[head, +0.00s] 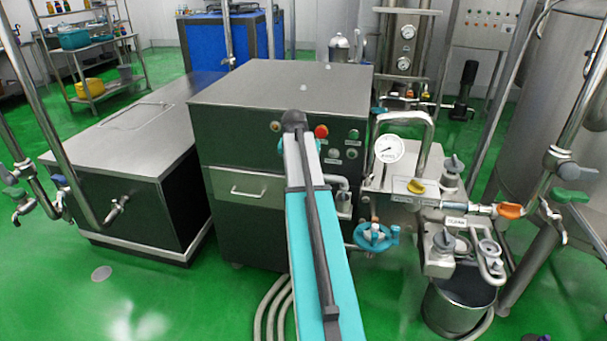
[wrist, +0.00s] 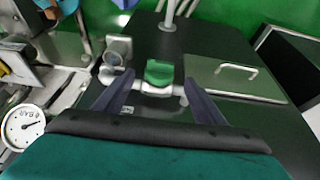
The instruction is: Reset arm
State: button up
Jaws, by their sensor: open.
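My arm (head: 322,270) reaches forward from the bottom of the head view toward the front of a steel machine cabinet (head: 282,85). In that view my gripper's fingers cannot be made out. In the wrist view my gripper (wrist: 158,77) shows two dark fingers spread wide with nothing held between them. A green valve handle (wrist: 163,72) on a steel pipe fitting appears between the fingertips. Whether the fingers touch the fitting cannot be told.
Right of my arm are a pressure gauge (head: 389,149), a teal handwheel (head: 375,237), an orange valve handle (head: 510,211) and a steel bucket (head: 460,300). A low steel-topped unit (head: 130,130) stands left. Hoses (head: 272,310) lie beside my arm. Green floor (head: 170,290) is clear at front left.

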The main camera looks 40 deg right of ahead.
dwell(0.4)
jog(key=w+a+f+n+g+y, duration=0.1)
jog(key=w+a+f, duration=0.1)
jog(key=a+f, duration=0.5)
jog(key=w+a+f+n+y, duration=0.1)
jog(key=w+a+f, duration=0.2)
jog(key=a+f, duration=0.5)
jog(key=s+a+f+n+g, duration=0.1)
jog(key=s+a+f, duration=0.2)
jog(key=a+f, duration=0.5)
jog(key=s+a+f+n+g, duration=0.2)
jog(key=s+a+f, duration=0.1)
jog(key=a+f, duration=0.45)
jog(key=s+a+f+n+g+y, duration=0.1)
jog(key=s+a+f+n+g, duration=0.15)
jog(key=s+a+f, duration=1.2)
jog(key=s+a+f+n, duration=0.2)
jog(key=s+a, duration=0.1)
jog(key=s, duration=0.5)
jog(key=s+a+f+n+g+y, duration=0.1)
jog(key=s+a+f+n, duration=0.1)
jog(key=s, duration=0.7)
jog(key=shift+a, duration=0.4)
